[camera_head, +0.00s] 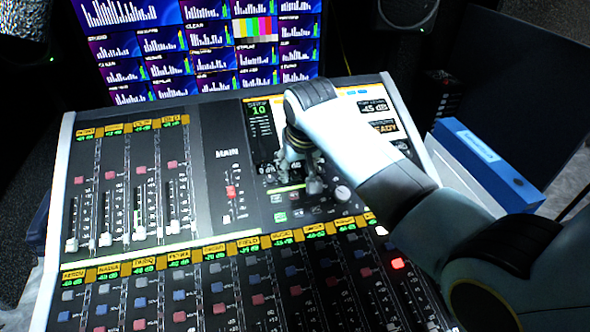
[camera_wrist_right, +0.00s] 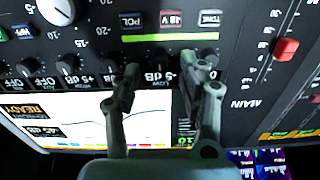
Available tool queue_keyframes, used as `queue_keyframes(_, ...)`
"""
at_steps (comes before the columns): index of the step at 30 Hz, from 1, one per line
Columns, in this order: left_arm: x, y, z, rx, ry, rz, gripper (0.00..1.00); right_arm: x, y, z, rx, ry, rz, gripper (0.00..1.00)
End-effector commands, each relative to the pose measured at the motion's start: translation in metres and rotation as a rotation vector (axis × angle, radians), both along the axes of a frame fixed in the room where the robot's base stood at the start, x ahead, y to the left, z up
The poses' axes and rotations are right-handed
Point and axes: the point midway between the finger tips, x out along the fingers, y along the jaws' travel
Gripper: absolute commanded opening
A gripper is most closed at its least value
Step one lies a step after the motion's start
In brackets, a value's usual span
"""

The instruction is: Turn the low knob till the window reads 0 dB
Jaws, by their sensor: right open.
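In the right wrist view, the dark low knob (camera_wrist_right: 160,59) sits in a row of similar knobs, with the LOW label and a small window (camera_wrist_right: 155,77) beside it. The window's text seems to show a 5 and dB; its sign is hard to read at this angle. My right gripper (camera_wrist_right: 164,70) is open, with one finger on each side of the low knob; I cannot tell whether they touch it. In the head view, my right gripper (camera_head: 303,180) reaches down to the console and hides the knob. My left gripper is not in view.
The mixing console (camera_head: 240,190) has several fader rows. A pale knob (camera_head: 342,193) stands right of the gripper, and a lit screen (camera_wrist_right: 60,115) is close to the fingers. A blue box (camera_head: 485,160) is at the right. Monitors (camera_head: 200,45) stand behind.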

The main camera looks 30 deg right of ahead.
Motion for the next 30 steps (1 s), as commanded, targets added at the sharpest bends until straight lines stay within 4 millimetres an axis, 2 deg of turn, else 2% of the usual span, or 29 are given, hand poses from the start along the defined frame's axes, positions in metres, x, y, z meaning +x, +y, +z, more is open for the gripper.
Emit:
queue_keyframes(5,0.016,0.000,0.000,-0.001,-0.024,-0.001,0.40,0.007,-0.002,-0.017,-0.001,0.000,0.000,0.42)
queue_keyframes(15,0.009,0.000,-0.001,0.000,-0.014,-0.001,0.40,0.009,-0.002,-0.020,-0.001,-0.002,0.000,0.41)
queue_keyframes(24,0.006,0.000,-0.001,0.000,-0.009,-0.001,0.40,0.008,-0.002,-0.020,0.000,-0.001,0.000,0.01)
queue_keyframes(30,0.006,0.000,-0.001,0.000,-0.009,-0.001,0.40,0.008,-0.002,-0.020,0.000,-0.001,-0.002,0.00)
